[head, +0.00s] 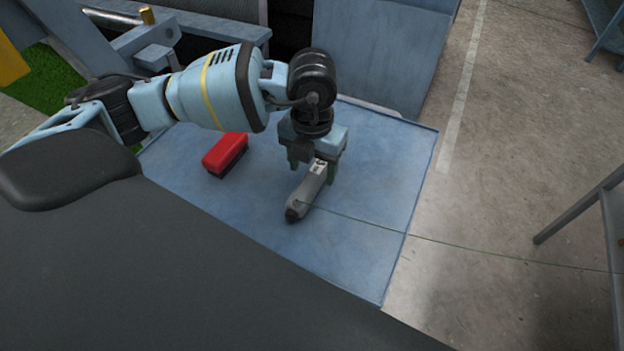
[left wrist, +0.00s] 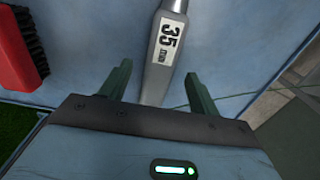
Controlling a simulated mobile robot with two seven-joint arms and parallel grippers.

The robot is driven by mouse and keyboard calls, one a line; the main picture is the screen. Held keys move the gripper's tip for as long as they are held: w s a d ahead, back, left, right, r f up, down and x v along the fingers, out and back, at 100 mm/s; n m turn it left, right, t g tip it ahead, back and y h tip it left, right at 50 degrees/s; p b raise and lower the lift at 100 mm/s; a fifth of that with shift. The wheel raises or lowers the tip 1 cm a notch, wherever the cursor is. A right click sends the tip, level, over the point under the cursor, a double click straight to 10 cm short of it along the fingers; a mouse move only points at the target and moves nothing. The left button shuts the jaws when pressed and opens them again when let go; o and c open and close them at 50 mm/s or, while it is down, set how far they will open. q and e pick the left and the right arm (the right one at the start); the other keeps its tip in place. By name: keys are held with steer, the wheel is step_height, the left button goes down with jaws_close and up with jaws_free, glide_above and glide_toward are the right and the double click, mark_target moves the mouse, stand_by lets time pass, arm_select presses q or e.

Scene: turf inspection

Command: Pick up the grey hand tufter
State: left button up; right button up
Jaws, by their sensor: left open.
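The grey hand tufter (head: 308,190) lies on the blue table top, with a dark tip at its near end and a white label near its far end. In the left wrist view the tufter (left wrist: 160,68) shows a label reading 35. A thin green line runs from it to the right. My left gripper (head: 313,176) is over the tufter's far end, its green fingers open. In the left wrist view the fingers (left wrist: 158,84) stand on either side of the tufter, apart from it. Whether they reach its height is unclear. My right gripper is not in view.
A red brush (head: 225,153) with dark bristles lies on the blue table top (head: 360,235), left of the tufter; it also shows in the left wrist view (left wrist: 14,55). Machinery stands behind the table. A metal stand (head: 590,205) is at the right. The table's right part is clear.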

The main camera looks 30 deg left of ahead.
mark_target(312, 176)
arm_select(q)
steer(key=shift+f, duration=1.55)
steer(key=shift+r, duration=0.1)
steer(key=c, duration=1.2)
steer(key=shift+c, duration=0.2)
steer(key=shift+r, duration=0.5)
step_height(312, 176, up, 3)
steer(key=shift+f, duration=0.1)
steer(key=s+a, duration=0.1)
steer(key=s, duration=0.3)
steer(key=s+a, duration=0.1)
steer(key=s, duration=0.4)
steer(key=s+a+r, duration=0.1)
steer(key=s, duration=0.4)
steer(key=shift+s, duration=0.2)
steer(key=shift+s+a, duration=0.15)
steer(key=shift+s, duration=0.5)
